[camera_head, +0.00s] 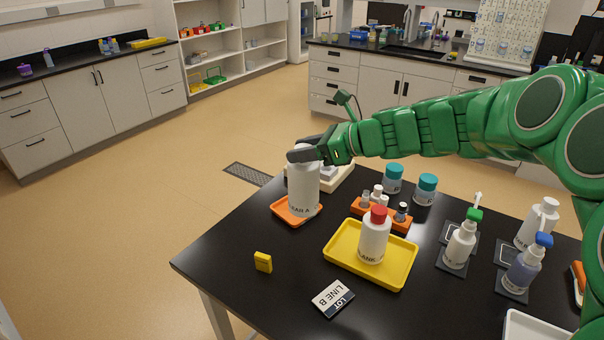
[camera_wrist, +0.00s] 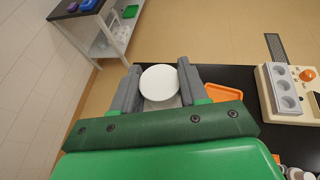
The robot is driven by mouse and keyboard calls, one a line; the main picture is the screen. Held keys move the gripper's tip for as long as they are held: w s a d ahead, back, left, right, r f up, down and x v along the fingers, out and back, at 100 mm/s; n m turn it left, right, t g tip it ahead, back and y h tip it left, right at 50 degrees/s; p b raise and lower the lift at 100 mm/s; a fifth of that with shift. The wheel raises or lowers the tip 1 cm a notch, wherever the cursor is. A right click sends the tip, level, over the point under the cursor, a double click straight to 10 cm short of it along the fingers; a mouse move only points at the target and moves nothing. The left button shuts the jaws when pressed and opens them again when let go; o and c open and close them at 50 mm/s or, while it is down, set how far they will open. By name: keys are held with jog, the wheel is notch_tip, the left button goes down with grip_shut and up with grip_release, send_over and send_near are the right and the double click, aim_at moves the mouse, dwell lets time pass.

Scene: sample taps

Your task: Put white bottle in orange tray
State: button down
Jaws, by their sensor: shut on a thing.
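The white bottle (camera_head: 303,190) is upright, with a dark label band low on its side. My gripper (camera_head: 305,152) is shut on its top. In the wrist view, the bottle's round white top (camera_wrist: 159,82) sits between the two grey fingers of my gripper (camera_wrist: 158,68). The small orange tray (camera_head: 284,212) lies at the table's far left part. In the head view the bottle overlaps the tray; I cannot tell whether its base touches the tray. Part of the orange tray (camera_wrist: 225,92) shows right of the fingers in the wrist view.
A yellow tray (camera_head: 345,268) holds a red-capped white bottle (camera_head: 375,237). An orange rack (camera_head: 398,224) with small vials and two teal-capped jars (camera_head: 393,178) stand behind. A beige device (camera_wrist: 270,105) is near the orange tray. A yellow block (camera_head: 263,262) and label card (camera_head: 333,298) lie in front.

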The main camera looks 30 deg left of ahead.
jog(key=shift+w+a, duration=0.15)
jog(key=shift+w, duration=0.1)
jog(key=w+a+f+m+t, duration=0.1)
jog(key=w+a+f, duration=0.4)
jog(key=f, duration=0.3)
jog(key=w+a+f+m+t, duration=0.1)
jog(key=w+a+f+t, duration=0.1)
jog(key=w+a+f, duration=0.4)
jog(key=shift+w+a+f+m+y, duration=0.3)
jog(key=shift+w+f, duration=0.85)
jog(key=shift+f, duration=0.25)
jog(key=c, duration=0.6)
grip_release()
jog(key=shift+f, duration=0.15)
